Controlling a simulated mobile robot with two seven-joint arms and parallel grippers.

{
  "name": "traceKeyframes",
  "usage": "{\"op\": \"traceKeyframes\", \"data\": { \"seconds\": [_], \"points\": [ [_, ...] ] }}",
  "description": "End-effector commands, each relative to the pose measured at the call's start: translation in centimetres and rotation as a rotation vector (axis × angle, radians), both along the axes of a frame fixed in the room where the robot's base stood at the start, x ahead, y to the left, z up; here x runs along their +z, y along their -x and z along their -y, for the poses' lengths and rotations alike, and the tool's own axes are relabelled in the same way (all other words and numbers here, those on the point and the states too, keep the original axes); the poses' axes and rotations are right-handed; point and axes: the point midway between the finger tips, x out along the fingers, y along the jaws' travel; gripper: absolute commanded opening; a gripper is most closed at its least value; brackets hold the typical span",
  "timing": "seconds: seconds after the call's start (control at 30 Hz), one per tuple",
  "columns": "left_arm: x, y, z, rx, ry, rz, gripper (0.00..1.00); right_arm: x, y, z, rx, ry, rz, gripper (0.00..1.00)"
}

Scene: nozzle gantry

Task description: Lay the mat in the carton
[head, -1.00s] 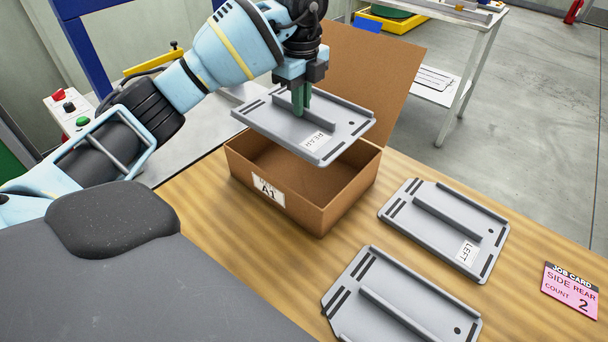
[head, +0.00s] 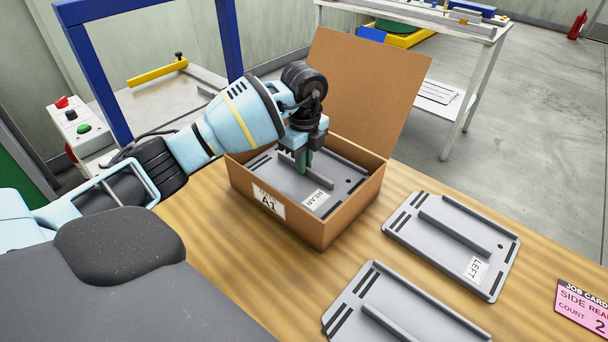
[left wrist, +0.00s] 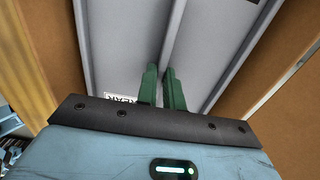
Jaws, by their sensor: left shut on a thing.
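The grey mat marked REAR (head: 345,185) lies level inside the open carton marked A1 (head: 318,222), below its rim. My left gripper (head: 303,170) reaches down into the carton, its green fingers shut on the raised rib of the mat. In the left wrist view the fingers (left wrist: 162,88) grip the rib of the mat (left wrist: 120,45), with carton walls on both sides. Whether the mat touches the carton floor is hidden. My right gripper is not in view.
A grey mat marked LEFT (head: 440,262) and another grey mat (head: 375,318) lie on the wooden table (head: 220,290), right of the carton. A pink job card (head: 585,308) reads SIDE REAR, COUNT 2. The carton's raised lid (head: 365,95) stands behind the gripper.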

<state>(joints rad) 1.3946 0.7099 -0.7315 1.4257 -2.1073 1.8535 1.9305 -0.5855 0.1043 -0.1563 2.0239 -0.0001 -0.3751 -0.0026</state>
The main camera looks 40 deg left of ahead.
Motion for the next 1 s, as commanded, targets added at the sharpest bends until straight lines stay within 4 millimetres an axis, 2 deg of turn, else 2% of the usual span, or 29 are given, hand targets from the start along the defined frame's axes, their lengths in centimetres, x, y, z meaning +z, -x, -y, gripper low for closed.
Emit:
{"op": "traceKeyframes", "data": {
  "seconds": [0.33,0.77,0.8,0.9,0.93,1.0],
  "points": [
    [-4.2,0.1,0.0,-0.001,0.000,-0.002,0.00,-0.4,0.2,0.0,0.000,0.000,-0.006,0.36],
    [-4.6,0.0,0.0,0.000,0.000,0.000,0.00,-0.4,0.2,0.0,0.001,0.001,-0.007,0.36],
    [-4.7,0.0,0.0,0.000,0.000,-0.001,0.13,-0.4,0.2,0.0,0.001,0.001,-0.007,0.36],
    [-4.7,0.0,0.0,-0.001,0.000,-0.002,0.26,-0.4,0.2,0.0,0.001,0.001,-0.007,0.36],
    [-4.7,0.0,0.0,-0.001,0.000,-0.002,0.30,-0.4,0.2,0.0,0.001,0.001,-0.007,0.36],
    [-4.7,0.0,0.0,-0.001,0.000,-0.002,0.31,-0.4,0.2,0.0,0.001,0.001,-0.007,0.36]
  ]
}}
